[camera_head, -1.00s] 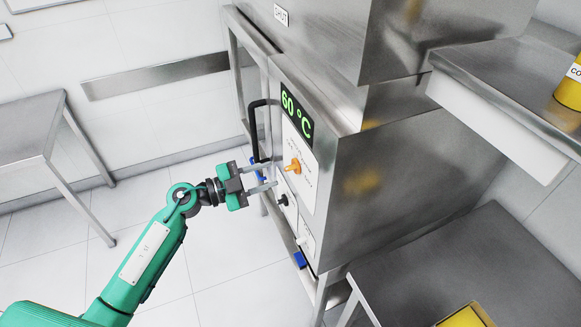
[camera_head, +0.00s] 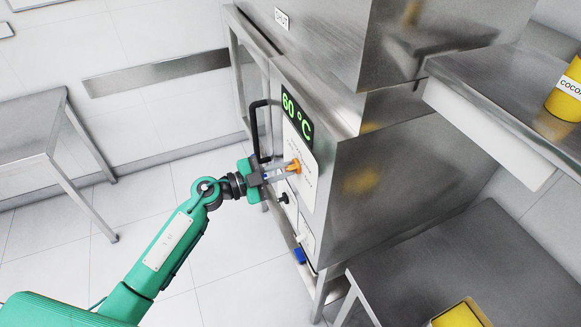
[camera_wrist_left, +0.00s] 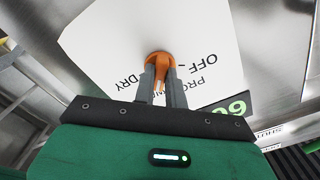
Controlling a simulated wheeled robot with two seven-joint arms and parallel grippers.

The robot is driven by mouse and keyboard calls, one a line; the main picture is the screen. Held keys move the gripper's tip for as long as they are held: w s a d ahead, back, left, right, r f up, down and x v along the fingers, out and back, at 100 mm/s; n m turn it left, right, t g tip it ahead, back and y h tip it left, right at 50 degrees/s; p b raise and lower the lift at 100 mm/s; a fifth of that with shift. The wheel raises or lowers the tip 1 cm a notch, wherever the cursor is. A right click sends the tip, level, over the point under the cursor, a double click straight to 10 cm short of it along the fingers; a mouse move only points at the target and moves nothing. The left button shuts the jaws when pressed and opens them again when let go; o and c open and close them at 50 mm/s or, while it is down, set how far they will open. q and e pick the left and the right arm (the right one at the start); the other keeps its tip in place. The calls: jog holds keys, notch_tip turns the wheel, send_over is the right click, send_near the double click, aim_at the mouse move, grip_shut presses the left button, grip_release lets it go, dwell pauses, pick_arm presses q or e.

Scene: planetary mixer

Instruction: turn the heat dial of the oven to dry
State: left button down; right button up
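The oven (camera_head: 400,190) is a steel cabinet with a white control panel (camera_head: 300,150) and a green display (camera_head: 297,114) reading 60 °C. The orange heat dial (camera_head: 293,166) sits on that panel below the display. My left gripper (camera_head: 290,169) is at the dial, its two fingers close together on it. In the left wrist view the fingers (camera_wrist_left: 163,75) lie on either side of the orange dial (camera_wrist_left: 159,60), with part of it between them. Printed words including OFF and DRY (camera_wrist_left: 130,78) appear upside down there; the fingers hide part of the label. My right gripper is not in view.
A black door handle (camera_head: 256,130) stands out left of the panel. A small black knob (camera_head: 283,198) and a blue part (camera_head: 299,256) are below the dial. Steel shelves with yellow containers (camera_head: 567,92) are at right.

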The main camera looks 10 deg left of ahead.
pick_arm(q)
jog(key=shift+f+m+b, duration=0.15)
jog(key=shift+m+b, duration=0.6)
jog(key=shift+m, duration=0.45)
jog(key=shift+m+b, duration=0.35)
jog(key=shift+m, duration=0.75)
jog(key=shift+m+b, duration=0.5)
jog(key=shift+m, duration=0.2)
jog(key=shift+m+b, duration=0.7)
jog(key=shift+m, duration=0.9)
